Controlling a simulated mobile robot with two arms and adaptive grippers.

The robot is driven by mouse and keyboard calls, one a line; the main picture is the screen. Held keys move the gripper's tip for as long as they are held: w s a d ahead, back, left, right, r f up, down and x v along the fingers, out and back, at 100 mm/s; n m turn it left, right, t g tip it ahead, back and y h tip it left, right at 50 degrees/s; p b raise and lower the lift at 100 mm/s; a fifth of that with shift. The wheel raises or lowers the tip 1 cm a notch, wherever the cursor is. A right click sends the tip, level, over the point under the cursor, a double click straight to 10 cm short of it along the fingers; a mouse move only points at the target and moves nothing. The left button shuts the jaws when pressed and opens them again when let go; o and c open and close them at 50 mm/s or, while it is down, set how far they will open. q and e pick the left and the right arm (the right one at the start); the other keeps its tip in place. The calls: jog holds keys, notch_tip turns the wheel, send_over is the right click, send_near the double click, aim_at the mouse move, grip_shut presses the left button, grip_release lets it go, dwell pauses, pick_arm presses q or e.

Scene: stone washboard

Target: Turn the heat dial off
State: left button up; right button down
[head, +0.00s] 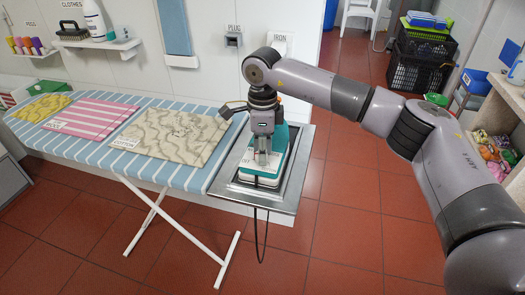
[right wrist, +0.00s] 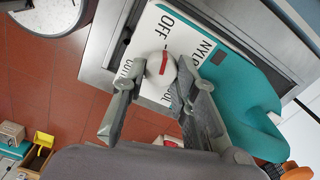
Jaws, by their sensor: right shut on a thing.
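The teal and white iron (head: 282,165) rests on a metal tray (head: 303,160) at the right end of the ironing board. Its white heat dial (right wrist: 161,66) with a red line shows in the right wrist view, on a white panel lettered OFF, NYLON, WOOL and a partly covered word. The red line runs roughly up and down in that view; I cannot tell which end marks the setting. My right gripper (head: 263,155) reaches down over the iron and is shut on the dial, one finger on each side. In the head view the gripper hides the dial. My left gripper is not in view.
The striped ironing board (head: 100,160) carries yellow, pink-striped and beige patterned cloths (head: 172,134). A dark cord (head: 261,235) hangs below the tray. A wall shelf (head: 97,43) holds a brush and bottle. Black crates (head: 418,60) stand at the back right. Red floor is open in front.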

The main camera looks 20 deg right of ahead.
dwell(0.3)
jog(key=c, duration=1.3)
grip_release()
notch_tip(320, 180, up, 12)
jog(key=shift+r, duration=0.1)
